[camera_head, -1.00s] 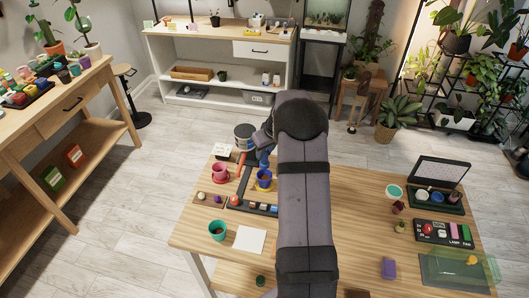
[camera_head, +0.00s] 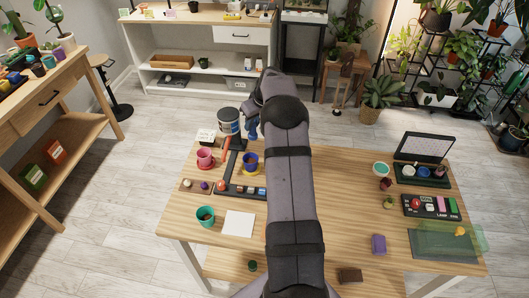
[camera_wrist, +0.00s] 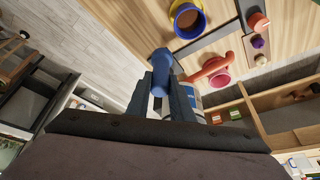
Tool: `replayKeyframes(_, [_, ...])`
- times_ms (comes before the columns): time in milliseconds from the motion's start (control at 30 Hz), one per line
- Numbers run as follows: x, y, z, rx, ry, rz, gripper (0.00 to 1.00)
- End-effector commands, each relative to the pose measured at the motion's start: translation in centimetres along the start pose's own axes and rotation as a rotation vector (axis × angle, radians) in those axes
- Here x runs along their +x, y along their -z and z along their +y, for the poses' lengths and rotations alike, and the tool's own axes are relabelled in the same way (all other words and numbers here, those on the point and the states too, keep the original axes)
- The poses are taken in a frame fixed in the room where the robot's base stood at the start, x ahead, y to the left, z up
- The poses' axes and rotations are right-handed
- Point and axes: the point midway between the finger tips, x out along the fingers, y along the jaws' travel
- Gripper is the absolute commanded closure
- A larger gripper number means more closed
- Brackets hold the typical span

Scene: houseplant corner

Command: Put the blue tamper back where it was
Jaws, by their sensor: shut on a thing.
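My gripper (camera_wrist: 165,95) is shut on the blue tamper (camera_wrist: 160,62), whose rounded blue end sticks out beyond the fingers in the wrist view. In the head view the tamper (camera_head: 252,130) shows as a small blue shape beside my wrist, above the table and apart from the blue pot (camera_head: 250,160). The pot, with brown soil and a yellow base, also shows in the wrist view (camera_wrist: 188,20). My arm hides most of the gripper in the head view.
A dark L-shaped tray (camera_head: 234,165) with small items lies by the pot. A pink pot (camera_head: 205,157), an orange tool (camera_head: 226,147), a white-and-dark canister (camera_head: 229,122) and a teal pot (camera_head: 205,214) stand near. The table's middle right is fairly clear.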

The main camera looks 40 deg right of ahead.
Motion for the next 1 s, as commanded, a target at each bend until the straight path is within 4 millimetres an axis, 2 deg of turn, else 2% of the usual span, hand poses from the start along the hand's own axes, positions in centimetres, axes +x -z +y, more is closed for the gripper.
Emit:
replayKeyframes(33, [0.7, 0.2, 0.8, -0.001, -0.001, 0.002, 1.0])
replayKeyframes(200, [1.1, 0.9, 2.7, 0.0, 0.0, 0.001, 1.0])
replayKeyframes(500, [1.3, 0.9, 5.2, 0.0, -0.01, -0.006, 1.0])
replayKeyframes(1000, [1.1, 0.3, 6.2, 0.003, -0.018, -0.015, 1.0])
